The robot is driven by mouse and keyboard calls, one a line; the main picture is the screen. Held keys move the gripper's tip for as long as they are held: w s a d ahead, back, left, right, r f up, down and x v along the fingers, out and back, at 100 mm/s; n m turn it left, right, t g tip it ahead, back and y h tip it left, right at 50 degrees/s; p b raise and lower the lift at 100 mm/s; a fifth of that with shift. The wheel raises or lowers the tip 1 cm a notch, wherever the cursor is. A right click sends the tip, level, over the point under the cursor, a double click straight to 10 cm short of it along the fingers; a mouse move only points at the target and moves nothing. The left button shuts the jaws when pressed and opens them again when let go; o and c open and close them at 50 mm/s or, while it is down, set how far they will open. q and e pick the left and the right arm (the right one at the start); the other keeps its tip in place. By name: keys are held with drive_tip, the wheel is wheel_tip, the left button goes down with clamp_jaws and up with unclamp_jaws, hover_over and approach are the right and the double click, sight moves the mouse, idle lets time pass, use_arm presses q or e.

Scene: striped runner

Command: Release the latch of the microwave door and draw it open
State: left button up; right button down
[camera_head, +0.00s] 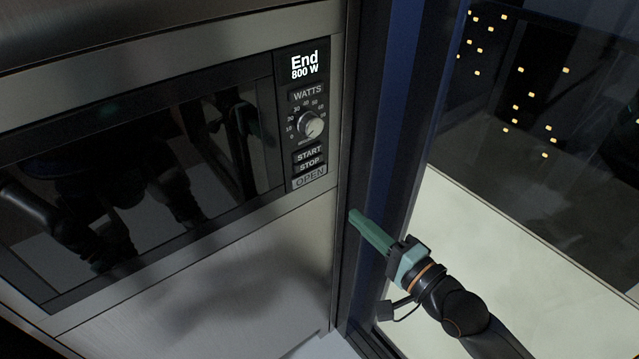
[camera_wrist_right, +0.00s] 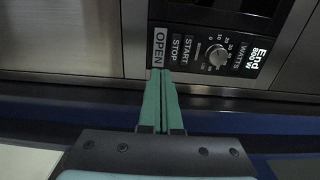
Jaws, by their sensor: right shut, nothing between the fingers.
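The microwave door (camera_head: 150,150) is a dark glass panel and looks closed, flush in a steel front. Its control panel (camera_head: 308,125) at the right reads "End 800 W" and carries a dial, START, STOP and an OPEN button (camera_head: 309,178) at the bottom. My right gripper (camera_head: 356,217), with green fingers, is shut and empty, to the right of and below the OPEN button in the head view. In the right wrist view the green fingertips (camera_wrist_right: 161,72) point at the OPEN button (camera_wrist_right: 160,47) and overlap its near end; I cannot tell if they touch. My left gripper is not in view.
A dark blue vertical frame (camera_head: 390,120) stands just right of the microwave, close to my right gripper. Beyond it is a window (camera_head: 550,90) with small yellow lights. A steel panel (camera_head: 220,290) lies below the microwave door.

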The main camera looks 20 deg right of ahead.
sight(310, 175)
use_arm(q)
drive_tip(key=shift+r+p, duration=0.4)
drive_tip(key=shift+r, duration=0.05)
use_arm(e)
drive_tip(key=x, duration=1.2)
drive_tip(key=shift+w+a+r, duration=0.1)
drive_tip(key=shift+w+a, duration=0.1)
drive_tip(key=shift+w, duration=0.3)
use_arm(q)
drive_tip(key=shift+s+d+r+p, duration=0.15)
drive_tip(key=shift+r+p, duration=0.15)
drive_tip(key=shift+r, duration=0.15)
use_arm(e)
drive_tip(key=shift+w+r, duration=0.15)
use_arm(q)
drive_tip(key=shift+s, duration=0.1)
